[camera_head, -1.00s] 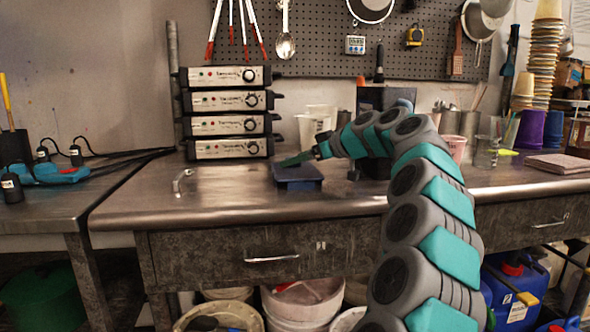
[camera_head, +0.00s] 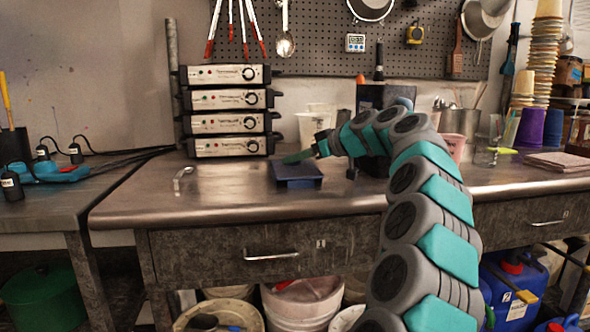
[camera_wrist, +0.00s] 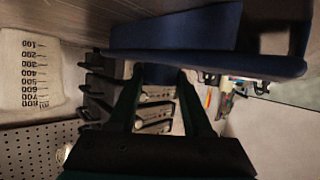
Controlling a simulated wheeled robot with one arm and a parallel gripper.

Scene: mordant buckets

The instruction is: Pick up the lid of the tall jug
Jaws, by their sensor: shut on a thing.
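My gripper (camera_head: 290,159) points left, low over a dark blue platform (camera_head: 297,181) on the metal bench. In the wrist view the two dark fingers (camera_wrist: 160,84) close around a small dark blue part at their tips; the larger blue slab (camera_wrist: 270,67) lies beside it. I cannot tell whether the held part is a lid or how it joins the slab. Pale jugs (camera_head: 312,124) stand behind the gripper. An upside-down graduated jug (camera_wrist: 32,72) shows at the left of the wrist view. I cannot tell which is the tall jug.
A stack of several control boxes (camera_head: 228,98) stands at the back left. A small metal handle (camera_head: 182,178) lies on the bench (camera_head: 230,198). Cups and a folded cloth (camera_head: 556,161) are at the right. The front of the bench is clear.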

